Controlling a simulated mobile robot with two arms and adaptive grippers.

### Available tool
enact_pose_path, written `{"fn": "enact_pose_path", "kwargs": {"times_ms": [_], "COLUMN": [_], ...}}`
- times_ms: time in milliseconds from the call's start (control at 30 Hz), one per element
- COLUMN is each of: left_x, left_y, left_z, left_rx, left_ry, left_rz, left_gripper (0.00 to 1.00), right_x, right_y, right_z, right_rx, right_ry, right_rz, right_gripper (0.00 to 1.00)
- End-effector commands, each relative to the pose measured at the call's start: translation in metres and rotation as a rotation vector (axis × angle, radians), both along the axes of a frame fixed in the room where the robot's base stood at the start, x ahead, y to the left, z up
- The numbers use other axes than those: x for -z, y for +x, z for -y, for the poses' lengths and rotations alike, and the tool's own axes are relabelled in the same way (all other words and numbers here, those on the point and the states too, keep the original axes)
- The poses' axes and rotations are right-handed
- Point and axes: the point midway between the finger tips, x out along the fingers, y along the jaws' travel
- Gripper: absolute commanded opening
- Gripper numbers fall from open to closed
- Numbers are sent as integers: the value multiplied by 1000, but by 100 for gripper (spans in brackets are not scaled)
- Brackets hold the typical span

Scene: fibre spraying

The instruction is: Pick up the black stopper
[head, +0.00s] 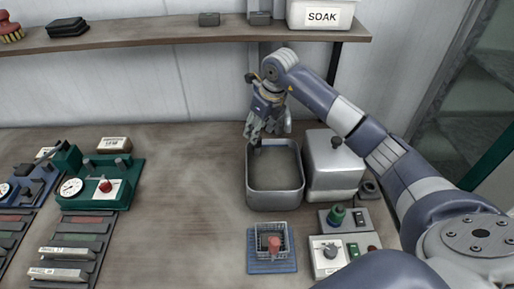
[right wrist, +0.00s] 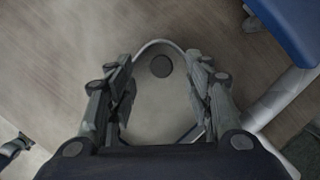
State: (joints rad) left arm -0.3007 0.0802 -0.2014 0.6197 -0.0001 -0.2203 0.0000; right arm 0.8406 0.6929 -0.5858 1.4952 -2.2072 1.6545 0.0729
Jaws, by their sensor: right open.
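The black stopper (right wrist: 161,66) shows in the right wrist view as a dark round disc inside the metal basin (right wrist: 150,120), close to its rounded end. In the head view a small dark spot (head: 258,150) at the basin's back wall, just below the fingers, may be the stopper. The open steel basin (head: 275,205) stands on the bench. My right gripper (head: 263,136) points down above the basin's back edge. In the right wrist view its fingers (right wrist: 163,75) are spread apart on either side of the stopper, with nothing between them. My left gripper is not in view.
A metal box (head: 335,170) with a black knob stands right of the basin. In front are a wire basket with a red item (head: 272,244) and a control box (head: 330,255). Green and blue gauge devices stand at left. A shelf (head: 180,38) runs behind. The bench's middle is clear.

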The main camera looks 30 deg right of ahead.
Motion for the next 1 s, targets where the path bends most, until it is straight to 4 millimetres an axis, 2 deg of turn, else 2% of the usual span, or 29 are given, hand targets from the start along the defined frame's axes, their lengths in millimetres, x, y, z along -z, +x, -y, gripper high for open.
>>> {"fn": "enact_pose_path", "kwargs": {"times_ms": [167, 300, 500, 767, 967, 1000], "left_x": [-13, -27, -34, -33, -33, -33], "left_y": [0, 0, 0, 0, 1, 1], "left_z": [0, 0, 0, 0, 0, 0], "left_rx": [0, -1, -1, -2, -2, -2], "left_ry": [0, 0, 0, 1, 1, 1], "left_rz": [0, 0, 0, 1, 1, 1], "left_gripper": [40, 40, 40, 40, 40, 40], "right_x": [11, 28, 50, 54, 53, 53], "right_y": [1, 4, 10, 11, 11, 11], "right_z": [-1, -1, -2, -2, -2, -2], "right_rx": [-1, 0, -1, -1, -1, -1], "right_ry": [2, 4, 3, 1, 1, 1], "right_rz": [-4, -5, -1, 1, 1, 1], "right_gripper": [48, 48, 48, 48, 2, 0]}}
